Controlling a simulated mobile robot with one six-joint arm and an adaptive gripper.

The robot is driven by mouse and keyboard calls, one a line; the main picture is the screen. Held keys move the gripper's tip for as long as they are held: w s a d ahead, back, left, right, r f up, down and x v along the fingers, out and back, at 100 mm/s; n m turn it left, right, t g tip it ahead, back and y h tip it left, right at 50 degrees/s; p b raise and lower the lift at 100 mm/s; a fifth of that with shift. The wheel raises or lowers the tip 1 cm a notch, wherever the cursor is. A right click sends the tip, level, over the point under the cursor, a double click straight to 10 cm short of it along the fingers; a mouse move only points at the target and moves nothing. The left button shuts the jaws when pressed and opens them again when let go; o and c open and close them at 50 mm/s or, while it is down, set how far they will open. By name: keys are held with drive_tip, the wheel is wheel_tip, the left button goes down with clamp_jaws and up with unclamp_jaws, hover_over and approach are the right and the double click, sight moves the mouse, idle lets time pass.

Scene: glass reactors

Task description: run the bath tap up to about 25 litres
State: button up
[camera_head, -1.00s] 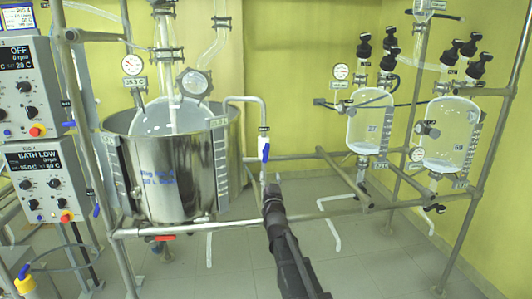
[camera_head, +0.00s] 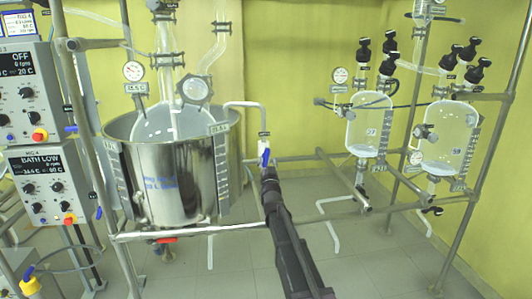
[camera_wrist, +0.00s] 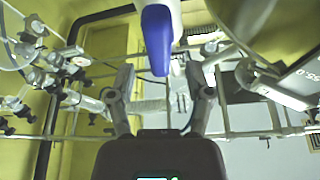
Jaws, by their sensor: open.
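The bath tap's blue lever (camera_head: 264,157) hangs on the white pipe (camera_head: 246,105) that bends over the rim of the steel bath (camera_head: 178,182). In the wrist view the blue lever (camera_wrist: 157,40) is large, just beyond the fingers. My gripper (camera_head: 267,178) is right below the lever in the head view. In the wrist view my gripper (camera_wrist: 162,88) has its two fingers spread apart with nothing between them at their tips. A glass vessel (camera_head: 170,122) sits in the bath. The control box (camera_head: 45,185) on the left reads BATH LOW.
A metal frame rail (camera_head: 230,226) runs in front of the bath, with a red lever (camera_head: 166,240) under it. Two glass vessels (camera_head: 370,125) (camera_head: 449,135) hang on the right frame. The floor (camera_head: 370,270) at the lower right is clear.

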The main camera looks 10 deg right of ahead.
sight(267, 157)
drive_tip(key=shift+p+x, duration=0.45)
drive_tip(key=shift+x, duration=1.3)
clamp_jaws()
